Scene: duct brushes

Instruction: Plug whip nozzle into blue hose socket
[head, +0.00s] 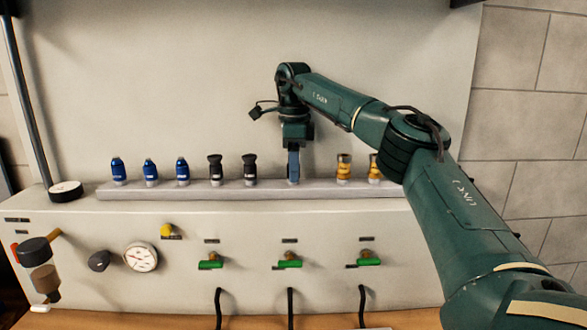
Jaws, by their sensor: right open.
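A row of small nozzles stands upright on a pale ledge (140,192). At the left are three blue ones (150,171), then two black ones (215,169), and further right two yellow-orange ones (344,168). I cannot tell which is the whip nozzle. My right gripper (293,176) points down at the ledge, between the black and the yellow-orange nozzles. It is open, and its fingers hide most of whatever stands there. The rightmost yellow-orange nozzle is partly covered by my right arm. I cannot make out a blue hose socket. My left gripper is not in view.
Below the ledge, the panel carries green valve handles (290,262), a round gauge (141,257), a dark knob (99,261) and a yellow knob (167,230). Black hoses (290,306) hang lower down. A dark pole (28,110) stands at the left. The wall behind is clear.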

